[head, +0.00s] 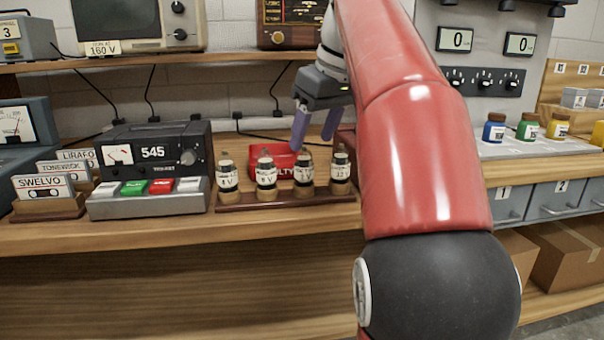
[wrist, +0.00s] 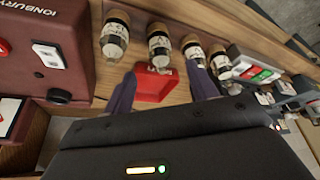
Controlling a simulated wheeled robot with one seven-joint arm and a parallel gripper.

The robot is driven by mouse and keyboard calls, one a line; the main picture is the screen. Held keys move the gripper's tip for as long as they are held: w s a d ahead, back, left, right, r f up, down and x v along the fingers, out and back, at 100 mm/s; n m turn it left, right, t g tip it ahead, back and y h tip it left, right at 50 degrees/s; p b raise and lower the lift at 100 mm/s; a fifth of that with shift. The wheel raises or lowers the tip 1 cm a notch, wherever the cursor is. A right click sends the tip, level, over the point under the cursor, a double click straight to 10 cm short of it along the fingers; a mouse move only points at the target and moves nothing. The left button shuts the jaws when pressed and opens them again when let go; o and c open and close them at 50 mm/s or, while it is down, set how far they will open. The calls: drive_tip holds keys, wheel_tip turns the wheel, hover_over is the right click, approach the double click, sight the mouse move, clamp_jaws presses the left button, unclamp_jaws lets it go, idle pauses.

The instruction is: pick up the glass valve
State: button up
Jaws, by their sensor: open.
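The row also shows in the wrist view, where the rightmost valve (wrist: 115,36) is at left. A red tray (head: 270,162), its lettering partly hidden, sits behind the rack. My gripper (head: 315,128) is open and empty, above and behind the valves. In the wrist view its fingers (wrist: 161,88) flank the red tray (wrist: 155,84).
A tester reading 545 (head: 152,160) and name cards (head: 45,187) stand left of the rack. A dark red box (wrist: 45,45) is close beside the gripper. An upper shelf (head: 230,58) carries instruments. Coloured jars (head: 528,128) stand at right. My arm hides part of the shelf.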

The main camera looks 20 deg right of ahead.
sight(307, 151)
drive_tip(key=b+x, duration=0.2)
drive_tip(key=x, duration=0.5)
drive_tip(key=shift+a, duration=0.1)
drive_tip(key=c, duration=1.1)
drive_tip(key=shift+o, duration=0.2)
drive_tip(key=shift+r, duration=0.2)
